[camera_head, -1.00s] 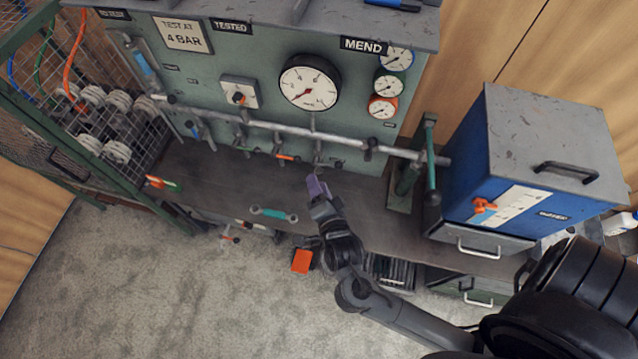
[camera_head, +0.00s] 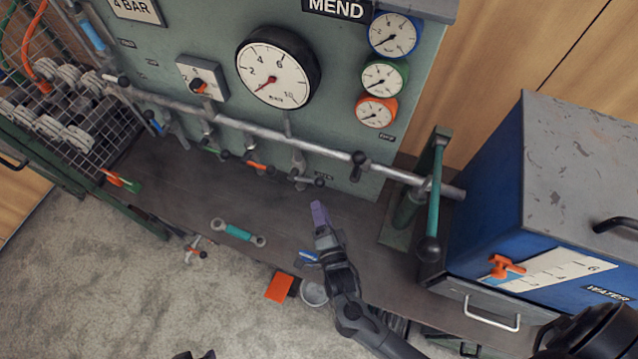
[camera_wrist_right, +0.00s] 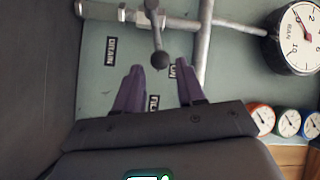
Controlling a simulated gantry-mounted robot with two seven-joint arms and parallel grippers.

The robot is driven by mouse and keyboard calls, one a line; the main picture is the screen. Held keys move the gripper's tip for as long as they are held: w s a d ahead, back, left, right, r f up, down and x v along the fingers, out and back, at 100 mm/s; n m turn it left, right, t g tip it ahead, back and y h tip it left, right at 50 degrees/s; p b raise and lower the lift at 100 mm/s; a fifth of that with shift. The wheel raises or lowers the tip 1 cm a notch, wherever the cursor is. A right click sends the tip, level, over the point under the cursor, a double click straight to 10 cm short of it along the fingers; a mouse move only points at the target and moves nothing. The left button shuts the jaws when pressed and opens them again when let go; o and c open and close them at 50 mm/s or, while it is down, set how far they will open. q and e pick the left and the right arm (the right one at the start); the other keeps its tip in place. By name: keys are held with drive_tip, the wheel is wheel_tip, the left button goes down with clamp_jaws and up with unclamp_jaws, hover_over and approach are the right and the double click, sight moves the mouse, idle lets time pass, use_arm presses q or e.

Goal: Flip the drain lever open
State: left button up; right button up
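The drain lever (camera_head: 306,181) is most likely the black-handled one low on the green panel, at the right end of the row of valve levers. In the wrist view a lever with a black ball end (camera_wrist_right: 158,58) shows between and beyond the purple fingertips, near a DRAIN label (camera_wrist_right: 110,51); I cannot tell whether it touches them. My right gripper (camera_head: 319,212) is just below and in front of the drain lever in the head view. In the wrist view my right gripper (camera_wrist_right: 160,78) is open with nothing gripped. A dark piece at the head view's bottom edge may be my left gripper (camera_head: 195,355).
A grey pipe (camera_head: 250,128) runs across the panel above the levers. A green pump stand (camera_head: 430,190) and blue water tank (camera_head: 560,200) stand right. A teal-handled wrench (camera_head: 238,232) lies on the bench (camera_head: 180,195). A wire cage (camera_head: 60,120) is left.

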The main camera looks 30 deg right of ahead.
sight(310, 180)
drive_tip(key=b+x, duration=0.1)
drive_tip(key=x, duration=0.9)
drive_tip(key=shift+w+f+b, duration=0.25)
drive_tip(key=shift+w+b, duration=0.1)
use_arm(q)
wheel_tip(310, 180, down, 2)
drive_tip(key=shift+a+f, duration=0.1)
drive_tip(key=shift+a, duration=0.05)
drive_tip(key=shift+a, duration=0.25)
use_arm(e)
drive_tip(key=shift+a, duration=0.1)
clamp_jaws()
